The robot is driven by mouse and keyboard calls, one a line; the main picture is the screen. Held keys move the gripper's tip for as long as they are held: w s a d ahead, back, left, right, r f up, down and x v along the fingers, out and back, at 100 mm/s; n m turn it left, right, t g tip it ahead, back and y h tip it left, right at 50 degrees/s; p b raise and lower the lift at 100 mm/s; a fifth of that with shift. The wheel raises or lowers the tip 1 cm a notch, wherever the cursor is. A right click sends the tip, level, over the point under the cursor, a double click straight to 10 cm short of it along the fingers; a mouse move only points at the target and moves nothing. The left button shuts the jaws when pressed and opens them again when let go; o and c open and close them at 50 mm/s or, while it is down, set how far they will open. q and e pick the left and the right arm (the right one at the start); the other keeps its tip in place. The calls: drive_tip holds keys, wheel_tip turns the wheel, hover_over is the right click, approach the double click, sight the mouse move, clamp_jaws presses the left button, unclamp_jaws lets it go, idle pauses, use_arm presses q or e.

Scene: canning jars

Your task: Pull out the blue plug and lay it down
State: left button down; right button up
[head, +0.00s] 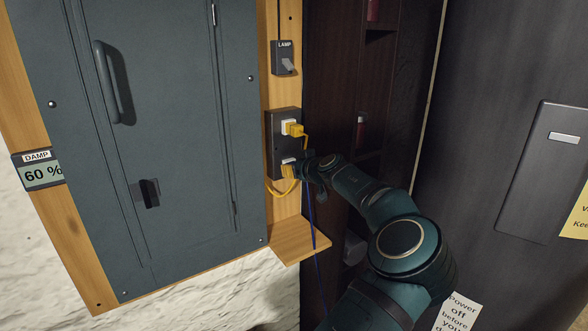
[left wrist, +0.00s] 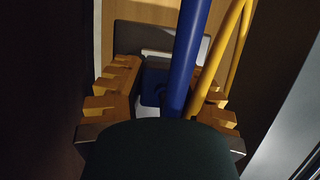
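The blue plug (left wrist: 153,82) sits at the lower socket of the dark outlet box (head: 270,150). Its thick blue cable (left wrist: 188,50) rises across the left wrist view and hangs down as a thin blue line (head: 312,225) in the head view. The right side contact is partly hidden by the cable. In the head view my left gripper (head: 290,170) covers the blue plug. My right gripper is not in view.
A yellow plug (head: 295,130) fills the upper socket; its yellow cable (left wrist: 232,50) loops close beside my fingers. A small wooden shelf (head: 300,241) juts out below. A lamp switch (head: 285,60) is above, a grey cabinet (head: 170,130) left, dark shelving (head: 335,80) right.

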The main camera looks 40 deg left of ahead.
use_arm(q)
drive_tip(key=c, duration=1.4)
unclamp_jaws()
drive_tip(key=shift+c, duration=0.2)
clamp_jaws()
drive_tip(key=shift+d, duration=0.2)
drive_tip(key=shift+s+d+b, duration=0.3)
drive_tip(key=shift+d+b, duration=0.45)
drive_tip(key=shift+d, duration=0.15)
drive_tip(key=shift+s+d+b, duration=0.3)
drive_tip(key=shift+d+b, duration=0.1)
drive_tip(key=shift+d, duration=0.5)
